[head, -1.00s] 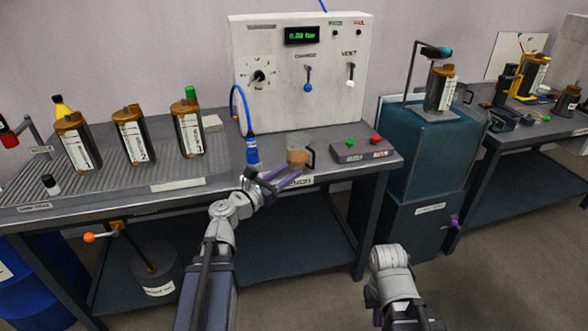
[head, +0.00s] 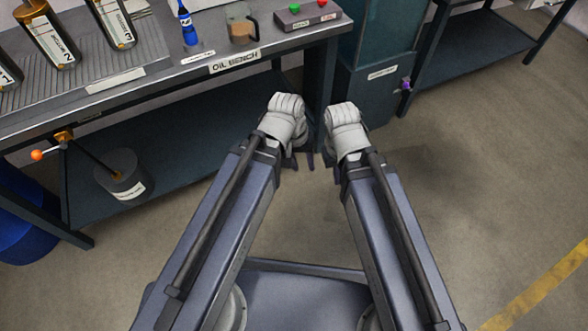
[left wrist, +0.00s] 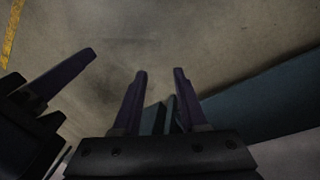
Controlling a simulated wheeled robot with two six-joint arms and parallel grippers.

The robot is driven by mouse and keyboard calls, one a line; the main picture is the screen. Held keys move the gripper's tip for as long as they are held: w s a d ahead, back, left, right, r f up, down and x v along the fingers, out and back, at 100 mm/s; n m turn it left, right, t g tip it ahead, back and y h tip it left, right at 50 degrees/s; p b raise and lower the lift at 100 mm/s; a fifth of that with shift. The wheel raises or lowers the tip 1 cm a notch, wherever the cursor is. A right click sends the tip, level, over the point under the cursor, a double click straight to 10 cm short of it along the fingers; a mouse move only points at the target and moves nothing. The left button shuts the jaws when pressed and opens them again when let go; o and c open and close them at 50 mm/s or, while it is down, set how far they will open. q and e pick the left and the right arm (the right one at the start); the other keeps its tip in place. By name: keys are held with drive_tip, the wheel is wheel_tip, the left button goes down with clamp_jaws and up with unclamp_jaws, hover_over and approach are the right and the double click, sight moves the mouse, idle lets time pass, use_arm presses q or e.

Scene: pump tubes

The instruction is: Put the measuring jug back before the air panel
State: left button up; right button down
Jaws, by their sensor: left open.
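The measuring jug (head: 241,28), clear with brown liquid low in it and a dark handle on its right, stands upright on the oil bench (head: 190,75) near the front edge. It is between a blue bottle-like fitting and a grey button box. My left gripper (head: 301,158) hangs low before the bench, apart from the jug. Its two purple fingers (left wrist: 160,85) are spread with nothing between them in the left wrist view. My right gripper (head: 336,172) is close beside it, its fingers mostly hidden by its wrist. The air panel is out of view now.
The blue fitting (head: 187,24) is left of the jug; the button box (head: 307,15) is right. Dark canisters (head: 48,32) stand on the ribbed tray at left. A teal tank cabinet (head: 375,75) stands right of the bench. The floor at right is clear.

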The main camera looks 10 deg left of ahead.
use_arm(q)
drive_tip(key=s+a+m+y, duration=0.1)
drive_tip(key=m, duration=0.1)
drive_tip(key=s+a+m+y, duration=0.1)
drive_tip(key=m+y, duration=0.1)
drive_tip(key=shift+s+f+g, duration=0.1)
drive_tip(key=shift+s+g, duration=0.2)
wheel_tip(320, 180, up, 27)
drive_tip(key=p, duration=2.6)
drive_tip(key=shift+p, duration=0.4)
drive_tip(key=shift+f, duration=0.1)
